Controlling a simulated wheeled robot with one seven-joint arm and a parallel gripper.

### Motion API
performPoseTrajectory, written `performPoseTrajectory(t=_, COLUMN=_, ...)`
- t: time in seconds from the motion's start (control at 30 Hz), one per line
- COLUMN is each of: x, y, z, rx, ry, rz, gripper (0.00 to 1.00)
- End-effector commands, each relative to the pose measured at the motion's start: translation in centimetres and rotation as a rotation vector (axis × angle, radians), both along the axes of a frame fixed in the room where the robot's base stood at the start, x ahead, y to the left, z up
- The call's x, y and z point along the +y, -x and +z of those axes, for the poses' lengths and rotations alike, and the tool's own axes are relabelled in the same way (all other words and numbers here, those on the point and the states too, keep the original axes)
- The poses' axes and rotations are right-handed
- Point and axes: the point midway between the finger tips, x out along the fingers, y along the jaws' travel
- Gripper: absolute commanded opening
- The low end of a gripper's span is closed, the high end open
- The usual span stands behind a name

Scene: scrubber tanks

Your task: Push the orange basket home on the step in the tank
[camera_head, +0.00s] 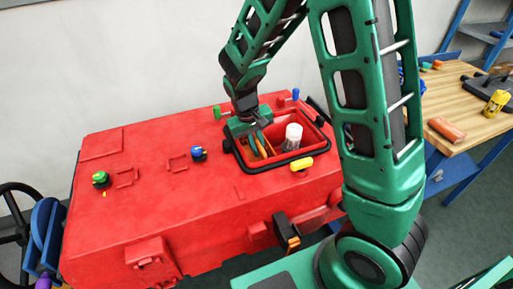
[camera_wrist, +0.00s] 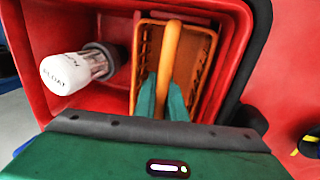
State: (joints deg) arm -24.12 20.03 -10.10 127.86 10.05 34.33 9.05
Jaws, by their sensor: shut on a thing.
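The orange basket (camera_wrist: 148,52) is inside the tank opening (camera_wrist: 228,15), a red-walled well with a dark rim. In the wrist view it has slatted sides and an upright orange bar (camera_wrist: 169,50). My gripper (camera_wrist: 164,103) is shut on that bar, with its green fingers on both sides. In the head view my gripper (camera_head: 258,141) reaches down into the left part of the opening, and only bits of orange show around it. The step under the basket is hidden, so I cannot tell how the basket sits on it.
A white-capped float (camera_wrist: 70,72) stands in the opening beside the basket; it also shows in the head view (camera_head: 293,132). A yellow part (camera_head: 302,164) lies at the front rim. Green and blue knobs (camera_head: 198,153) stand on the red tank top (camera_head: 150,205). A wooden bench (camera_head: 455,115) is at right.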

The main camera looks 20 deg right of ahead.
Motion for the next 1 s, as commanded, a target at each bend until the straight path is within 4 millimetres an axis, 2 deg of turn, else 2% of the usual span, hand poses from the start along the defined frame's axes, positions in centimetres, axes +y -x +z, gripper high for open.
performPoseTrajectory(t=1.0, x=-0.01, y=-0.01, z=-0.85, rx=0.000, ry=0.000, rz=0.000, gripper=0.00)
